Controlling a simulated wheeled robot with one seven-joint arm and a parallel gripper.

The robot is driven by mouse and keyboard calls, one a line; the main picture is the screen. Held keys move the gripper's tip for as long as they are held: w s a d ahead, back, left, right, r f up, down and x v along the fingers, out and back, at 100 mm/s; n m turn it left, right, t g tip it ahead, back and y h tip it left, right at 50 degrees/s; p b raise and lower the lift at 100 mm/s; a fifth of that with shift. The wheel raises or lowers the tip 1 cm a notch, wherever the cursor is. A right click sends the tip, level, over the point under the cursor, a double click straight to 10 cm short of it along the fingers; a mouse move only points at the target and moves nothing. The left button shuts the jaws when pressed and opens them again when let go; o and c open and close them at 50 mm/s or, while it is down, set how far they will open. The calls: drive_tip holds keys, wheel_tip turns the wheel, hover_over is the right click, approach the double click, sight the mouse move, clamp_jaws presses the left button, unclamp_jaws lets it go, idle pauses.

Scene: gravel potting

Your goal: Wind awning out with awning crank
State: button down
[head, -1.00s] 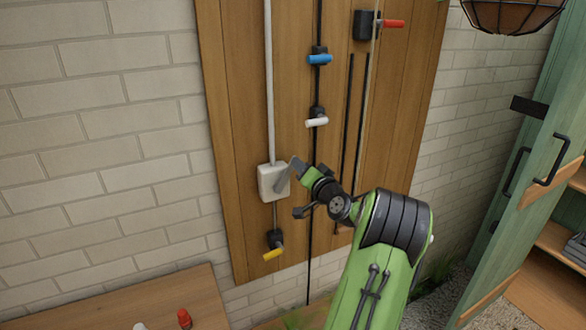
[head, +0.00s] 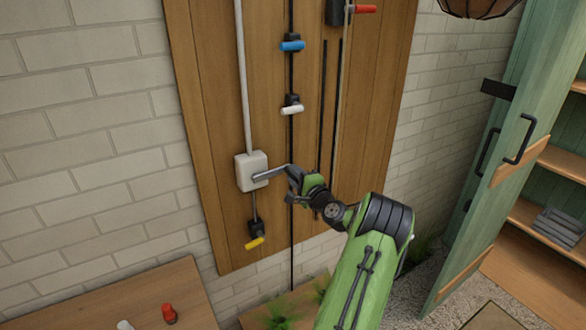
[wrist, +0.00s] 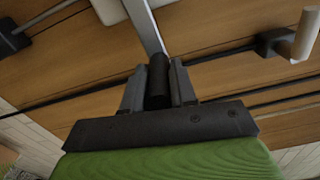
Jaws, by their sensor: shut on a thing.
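The awning crank (head: 272,173) is a grey arm on a white box (head: 252,160) fixed to the wooden wall panel. It points to the right, nearly level, with its outer end at my gripper (head: 294,185). In the wrist view, the crank's grey arm (wrist: 146,28) runs up from a black grip (wrist: 158,78). My gripper's two fingers (wrist: 158,88) are shut around this black grip, one on each side. The white box's edge (wrist: 112,10) shows at the top of that view. The awning itself is not in view.
Valves with blue (head: 292,46), white (head: 292,110), yellow (head: 254,243) and red (head: 365,9) handles sit on the panel near the crank. A wooden table (head: 110,300) with small items is at lower left. An open green cabinet door (head: 490,190) stands at right.

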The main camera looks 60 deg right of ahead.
drive_tip(key=w+a+f+m+p, duration=0.2)
drive_tip(key=a+f+m+p, duration=0.1)
drive_tip(key=m, duration=0.7)
drive_tip(key=w+a+f+m+p, duration=0.3)
drive_tip(key=a+f+m, duration=0.3)
drive_tip(key=m, duration=0.3)
drive_tip(key=shift+w+a+f+m, duration=0.2)
drive_tip(key=shift+w+f+m, duration=0.15)
drive_tip(key=shift+f, duration=0.5)
drive_tip(key=c, duration=0.9)
unclamp_jaws()
drive_tip(key=b+v, duration=0.1)
drive_tip(key=v, duration=1.5)
